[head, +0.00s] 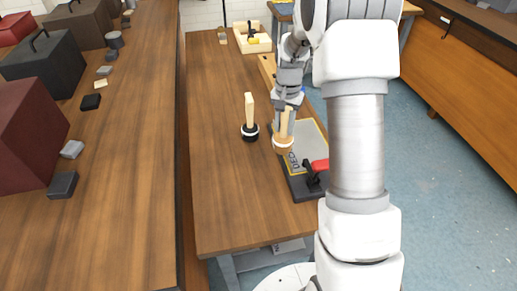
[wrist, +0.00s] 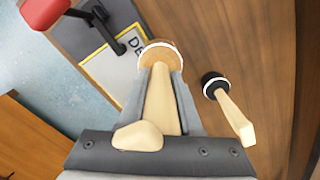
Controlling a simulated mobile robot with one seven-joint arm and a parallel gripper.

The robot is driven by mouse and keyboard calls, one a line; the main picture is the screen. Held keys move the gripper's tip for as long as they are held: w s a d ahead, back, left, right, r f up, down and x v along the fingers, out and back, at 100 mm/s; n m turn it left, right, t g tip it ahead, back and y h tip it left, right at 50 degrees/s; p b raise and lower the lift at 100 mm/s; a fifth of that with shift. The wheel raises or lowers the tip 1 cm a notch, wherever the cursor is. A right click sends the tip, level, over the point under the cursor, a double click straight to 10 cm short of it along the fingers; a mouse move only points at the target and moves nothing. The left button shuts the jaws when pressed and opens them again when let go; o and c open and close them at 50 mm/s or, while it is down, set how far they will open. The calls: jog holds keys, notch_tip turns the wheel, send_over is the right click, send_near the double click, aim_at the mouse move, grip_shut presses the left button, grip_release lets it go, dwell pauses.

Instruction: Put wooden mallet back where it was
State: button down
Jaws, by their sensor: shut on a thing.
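The wooden mallet (head: 284,142) has a light brown head with a white band and a pale handle. It is head down, handle up, at the left edge of a dark board on the workbench. My gripper (head: 286,112) is shut on its handle from above. The wrist view shows the mallet head (wrist: 160,53) beyond the fingers of my gripper (wrist: 158,85), with the handle between them. I cannot tell whether the head touches the surface. A second mallet (head: 250,130) with a black head stands upright to the left; it also shows in the wrist view (wrist: 234,112).
The dark board (head: 296,187) bears a yellow-edged sheet and a red-handled clamp (head: 316,168). A shallow wooden box (head: 254,46) stands at the back of the workbench (head: 225,190). The bench's near left is clear. Another bench (head: 125,150) with dark boxes runs along the left.

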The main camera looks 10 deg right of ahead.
jog(key=w+a+f, duration=0.3)
jog(key=a+f, duration=0.4)
jog(key=f, duration=0.1)
jog(key=shift+a+f+p, duration=0.15)
jog(key=shift+f+p, duration=0.2)
jog(key=shift+f, duration=0.2)
jog(key=c, duration=0.6)
grip_release()
